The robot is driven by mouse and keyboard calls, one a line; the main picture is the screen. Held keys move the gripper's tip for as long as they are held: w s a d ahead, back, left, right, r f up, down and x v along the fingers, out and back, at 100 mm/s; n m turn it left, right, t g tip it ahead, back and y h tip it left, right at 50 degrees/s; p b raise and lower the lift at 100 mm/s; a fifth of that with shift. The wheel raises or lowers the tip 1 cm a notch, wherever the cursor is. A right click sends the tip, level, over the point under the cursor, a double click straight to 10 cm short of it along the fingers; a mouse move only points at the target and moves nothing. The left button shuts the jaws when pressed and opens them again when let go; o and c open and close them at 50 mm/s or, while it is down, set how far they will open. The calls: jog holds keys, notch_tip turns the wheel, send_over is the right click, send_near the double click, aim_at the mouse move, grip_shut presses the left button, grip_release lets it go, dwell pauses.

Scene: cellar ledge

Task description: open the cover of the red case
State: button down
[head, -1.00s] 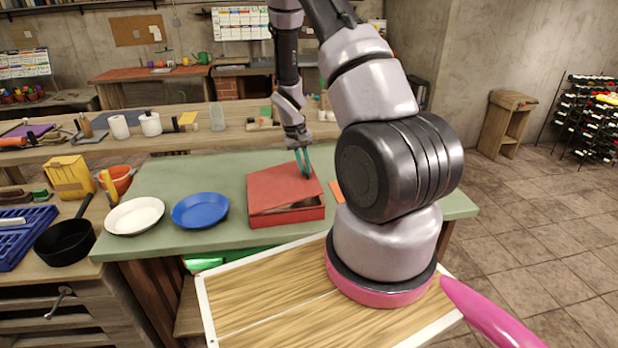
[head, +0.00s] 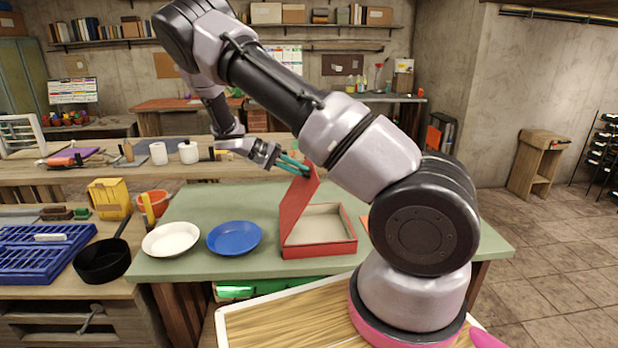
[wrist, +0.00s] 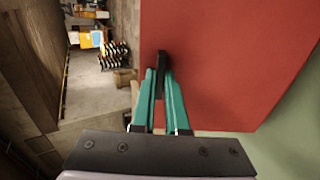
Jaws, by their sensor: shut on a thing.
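The red case (head: 322,248) stands on the green table, to the right of the blue plate. Its cover (head: 298,212) is swung up on the left side, close to upright and leaning a little, and the beige inside of the case shows empty. My gripper (head: 294,165) is at the cover's top edge, its teal fingers coming in from the left. In the wrist view, my gripper (wrist: 160,85) is shut on a small dark tab (wrist: 163,72) at the edge of the red cover (wrist: 225,60).
A blue plate (head: 234,238) and a white plate (head: 171,240) lie left of the case on the green table (head: 215,198). A black pan (head: 103,262) and a blue crate (head: 40,252) are farther left. My arm passes over the table's right part.

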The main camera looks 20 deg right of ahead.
jog(key=w+a+h, duration=0.1)
jog(key=a+h, duration=0.2)
jog(key=a, duration=0.4)
jog(key=shift+w+a+r+g, duration=0.3)
jog(key=shift+w+a+r, duration=0.05)
jog(key=shift+a, duration=0.05)
jog(key=c, duration=0.9)
grip_release()
jog(key=v, duration=1)
jog(key=shift+w+a+r, duration=0.1)
jog(key=shift+w+a, duration=0.05)
jog(key=shift+a, duration=0.25)
